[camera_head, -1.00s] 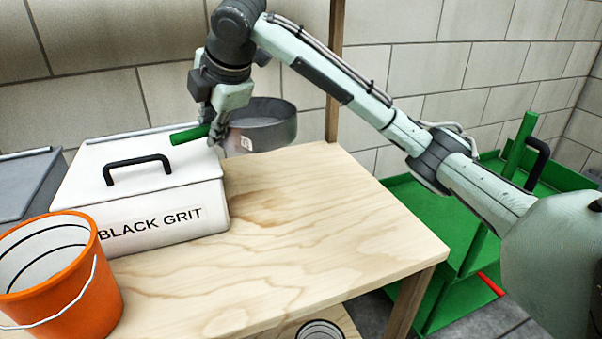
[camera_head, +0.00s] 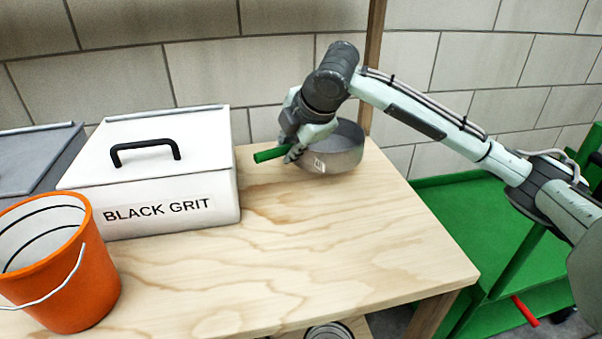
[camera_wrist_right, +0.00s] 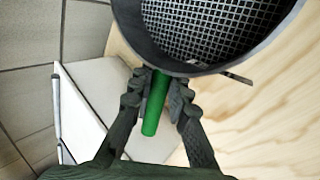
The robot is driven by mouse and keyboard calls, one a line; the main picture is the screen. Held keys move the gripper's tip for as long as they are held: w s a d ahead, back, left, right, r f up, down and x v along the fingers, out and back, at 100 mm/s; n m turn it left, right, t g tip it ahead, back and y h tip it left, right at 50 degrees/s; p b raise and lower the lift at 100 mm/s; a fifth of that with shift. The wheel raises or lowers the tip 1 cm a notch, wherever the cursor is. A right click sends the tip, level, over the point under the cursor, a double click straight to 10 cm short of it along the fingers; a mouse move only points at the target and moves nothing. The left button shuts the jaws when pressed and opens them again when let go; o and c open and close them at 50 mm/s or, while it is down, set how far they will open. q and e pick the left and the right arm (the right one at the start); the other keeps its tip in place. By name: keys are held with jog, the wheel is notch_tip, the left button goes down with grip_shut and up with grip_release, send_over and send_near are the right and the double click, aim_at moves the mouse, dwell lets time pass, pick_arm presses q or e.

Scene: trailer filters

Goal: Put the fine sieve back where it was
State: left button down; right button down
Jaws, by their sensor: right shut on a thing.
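The fine sieve (camera_head: 345,152) is a round grey pan with a green handle (camera_head: 270,154). It is at the back right of the wooden table, close to the top; I cannot tell whether it touches. My right gripper (camera_head: 296,148) is shut on the green handle near the pan. In the right wrist view the sieve's mesh (camera_wrist_right: 215,25) and dark rim show, with the green handle (camera_wrist_right: 154,105) between the fingers (camera_wrist_right: 158,95). My left gripper does not show.
A white lidded box marked BLACK GRIT (camera_head: 205,185) stands left of the sieve. An orange bucket (camera_head: 75,275) is at the front left, and a grey box (camera_head: 30,160) at the far left. The table's (camera_head: 330,250) front and right are clear. A green cart (camera_head: 520,250) is at right.

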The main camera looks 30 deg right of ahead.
notch_tip(320, 180, down, 2)
jog(key=shift+f, duration=0.1)
notch_tip(320, 180, down, 4)
jog(key=shift+r, duration=0.1)
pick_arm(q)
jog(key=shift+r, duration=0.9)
pick_arm(e)
jog(key=c, duration=1.5)
grip_release()
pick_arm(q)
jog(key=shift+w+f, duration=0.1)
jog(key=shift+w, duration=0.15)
pick_arm(e)
jog(key=shift+o, duration=0.2)
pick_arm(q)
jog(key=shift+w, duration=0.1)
